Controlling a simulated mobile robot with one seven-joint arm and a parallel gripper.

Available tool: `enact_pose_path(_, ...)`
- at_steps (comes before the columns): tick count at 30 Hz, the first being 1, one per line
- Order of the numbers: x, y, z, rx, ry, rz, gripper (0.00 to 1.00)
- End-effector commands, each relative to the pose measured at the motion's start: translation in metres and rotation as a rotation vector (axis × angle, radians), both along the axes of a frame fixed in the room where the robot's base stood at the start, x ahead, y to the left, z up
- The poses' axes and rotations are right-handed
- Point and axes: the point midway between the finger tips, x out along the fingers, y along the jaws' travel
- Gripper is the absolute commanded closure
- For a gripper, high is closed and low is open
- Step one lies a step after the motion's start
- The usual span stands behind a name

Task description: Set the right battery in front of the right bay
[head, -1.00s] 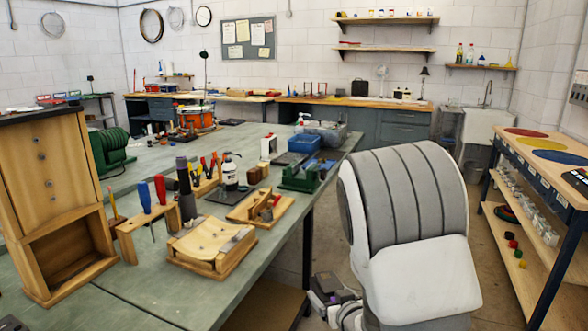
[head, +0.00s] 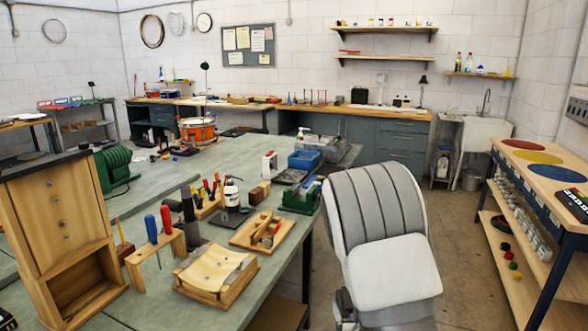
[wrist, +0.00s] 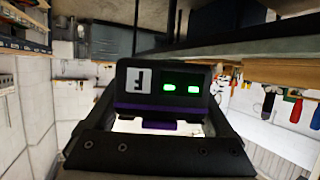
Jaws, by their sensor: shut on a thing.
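A black battery (wrist: 165,85) with a purple stripe, a white label and two lit green lights fills the middle of the wrist view. My gripper (wrist: 160,118) is shut on it, with dark fingers at both sides of its lower part. In the head view my arm stands beside the right edge of the green bench and the gripper is out of sight. I cannot make out the right bay in either view, nor tell whether this battery is the right one.
The long green bench (head: 222,287) carries a wooden cabinet (head: 50,225), a curved wooden jig (head: 215,270), screwdrivers and a blue tub (head: 304,159). A wooden shelf unit (head: 535,215) stands at the right. Open floor (head: 455,230) lies between them.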

Motion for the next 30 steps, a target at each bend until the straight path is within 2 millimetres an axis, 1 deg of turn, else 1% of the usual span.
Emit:
enact_pose_path(1,0.001,0.0,0.019,0.0,-0.003,0.0,1.0)
enact_pose_path(6,0.001,0.0,0.038,0.0,-0.003,0.0,1.0)
enact_pose_path(9,0.001,0.0,0.043,0.0,-0.003,0.0,1.0)
enact_pose_path(30,0.001,0.0,0.044,0.0,-0.003,0.001,1.0)
